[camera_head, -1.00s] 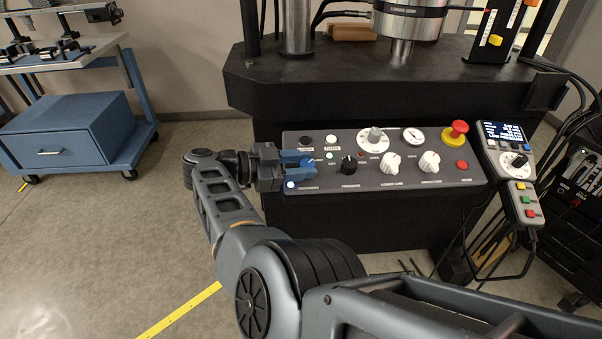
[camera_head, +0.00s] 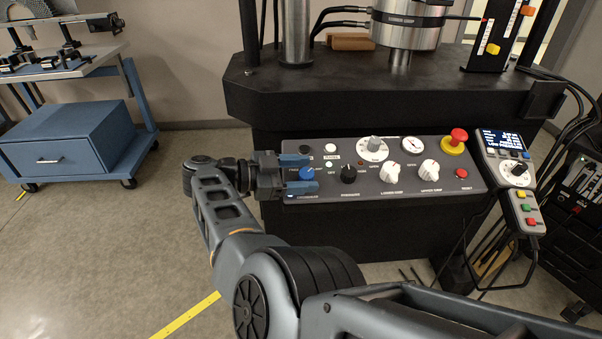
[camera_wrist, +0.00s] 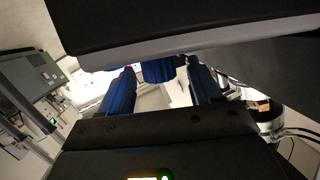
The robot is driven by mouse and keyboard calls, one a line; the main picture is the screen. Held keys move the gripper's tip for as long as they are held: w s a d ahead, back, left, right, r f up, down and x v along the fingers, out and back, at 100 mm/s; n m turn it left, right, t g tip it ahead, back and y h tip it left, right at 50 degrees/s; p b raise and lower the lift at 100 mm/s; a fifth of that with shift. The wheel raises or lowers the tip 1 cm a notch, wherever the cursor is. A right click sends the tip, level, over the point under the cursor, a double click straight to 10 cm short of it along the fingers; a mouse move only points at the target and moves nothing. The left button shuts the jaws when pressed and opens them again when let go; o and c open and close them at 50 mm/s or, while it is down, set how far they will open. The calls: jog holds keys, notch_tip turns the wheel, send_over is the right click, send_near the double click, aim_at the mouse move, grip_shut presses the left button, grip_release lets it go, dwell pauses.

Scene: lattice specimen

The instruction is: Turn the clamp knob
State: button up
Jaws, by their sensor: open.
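A blue knob (camera_head: 307,173) is at the left end of the grey control panel (camera_head: 470,184). Its label is too small to read, so I cannot confirm it is the clamp knob. My gripper (camera_head: 303,174) is open, with one blue finger above the knob and one below it in the head view. In the wrist view the blue knob (camera_wrist: 158,71) shows between the two blue fingers, with visible gaps on both sides. The top of the wrist view is blocked by a dark panel surface.
A handheld controller (camera_head: 508,160) hangs at right. A blue drawer cart (camera_head: 70,145) stands at left; floor between is clear.

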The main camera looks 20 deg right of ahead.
jog(key=b+v, duration=0.3)
jog(key=v, duration=0.4)
jog(key=shift+a, duration=0.45)
jog(key=shift+r, duration=0.1)
